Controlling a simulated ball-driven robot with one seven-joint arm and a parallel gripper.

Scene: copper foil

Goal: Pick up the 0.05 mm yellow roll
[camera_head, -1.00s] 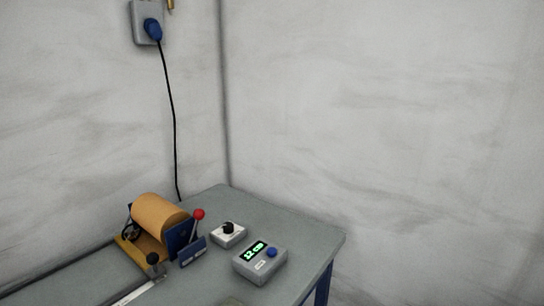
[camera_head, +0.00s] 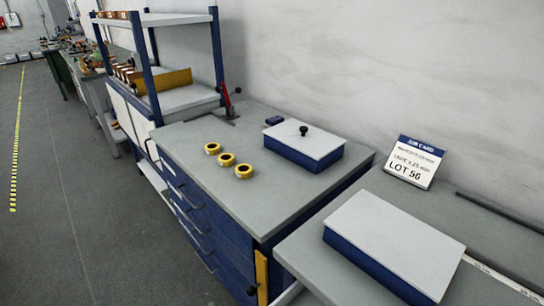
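Three small yellow rolls lie in a slanting row on the grey top of a blue drawer cabinet (camera_head: 240,205). They are the far roll (camera_head: 212,148), the middle roll (camera_head: 227,160) and the near roll (camera_head: 244,171). All three lie flat with dark centres, a little apart from each other. They look alike, and I cannot read any thickness marking, so I cannot tell which is 0.05 mm. My gripper is not in view.
A blue box with a grey knobbed lid (camera_head: 305,142) stands right of the rolls. A red-handled tool (camera_head: 227,102) stands behind them. A LOT 56 sign (camera_head: 413,162) and another lidded box (camera_head: 393,243) are on the right bench. Open floor (camera_head: 60,190) lies left.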

